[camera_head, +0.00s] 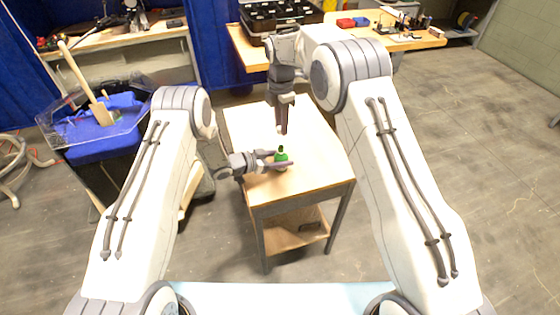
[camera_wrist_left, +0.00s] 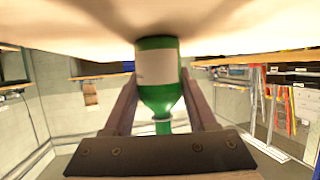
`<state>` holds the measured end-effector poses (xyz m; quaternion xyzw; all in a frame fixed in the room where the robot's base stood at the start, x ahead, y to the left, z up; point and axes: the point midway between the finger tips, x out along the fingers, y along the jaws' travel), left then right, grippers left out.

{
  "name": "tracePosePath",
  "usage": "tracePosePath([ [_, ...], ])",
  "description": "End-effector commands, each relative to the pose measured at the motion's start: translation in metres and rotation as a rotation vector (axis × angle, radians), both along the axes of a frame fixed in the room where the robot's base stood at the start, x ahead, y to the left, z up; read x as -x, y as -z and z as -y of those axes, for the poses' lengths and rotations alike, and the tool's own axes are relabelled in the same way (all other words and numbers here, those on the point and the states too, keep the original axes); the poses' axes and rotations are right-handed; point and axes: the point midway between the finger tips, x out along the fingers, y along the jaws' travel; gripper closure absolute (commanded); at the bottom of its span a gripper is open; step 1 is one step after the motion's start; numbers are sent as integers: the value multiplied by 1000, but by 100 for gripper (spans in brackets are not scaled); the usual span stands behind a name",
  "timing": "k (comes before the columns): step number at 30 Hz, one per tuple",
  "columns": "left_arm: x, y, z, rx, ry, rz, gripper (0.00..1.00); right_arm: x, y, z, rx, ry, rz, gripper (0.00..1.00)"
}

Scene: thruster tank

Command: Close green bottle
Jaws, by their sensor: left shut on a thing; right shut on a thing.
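The green bottle (camera_head: 281,161) stands upright near the middle of the small wooden table. In the left wrist view, which is upside down, the bottle (camera_wrist_left: 157,75) has a white label and its narrow neck points away from the tabletop. My left gripper (camera_head: 279,161) reaches in from the left and is shut around the bottle's body, a finger on each side. My right gripper (camera_head: 282,131) points down just above and behind the bottle's top, apart from it in the picture. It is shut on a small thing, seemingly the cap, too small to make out.
The small table (camera_head: 318,170) is otherwise bare, with a lower shelf (camera_head: 295,232). A clear bin with blue contents (camera_head: 90,115) and a wooden-handled tool stands at left. A workbench (camera_head: 245,48) with a black case (camera_head: 280,15) and red and blue boxes is behind.

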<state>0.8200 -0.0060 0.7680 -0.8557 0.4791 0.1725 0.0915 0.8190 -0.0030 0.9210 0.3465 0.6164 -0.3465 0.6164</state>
Motion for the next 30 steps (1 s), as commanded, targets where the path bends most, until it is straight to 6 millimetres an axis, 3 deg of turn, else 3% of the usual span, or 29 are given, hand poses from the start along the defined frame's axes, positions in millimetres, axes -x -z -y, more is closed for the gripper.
tracePosePath([
  [4, 0, 0, 0, 0, 0, 0, 100, 0, 7, 0, 1, 0, -3, 100],
  [13, 0, 0, 0, 1, 0, 1, 100, -1, 47, 2, 0, 0, -1, 100],
  [30, 0, 0, 0, 1, 0, 1, 100, -1, 50, 2, -1, 0, 0, 100],
])
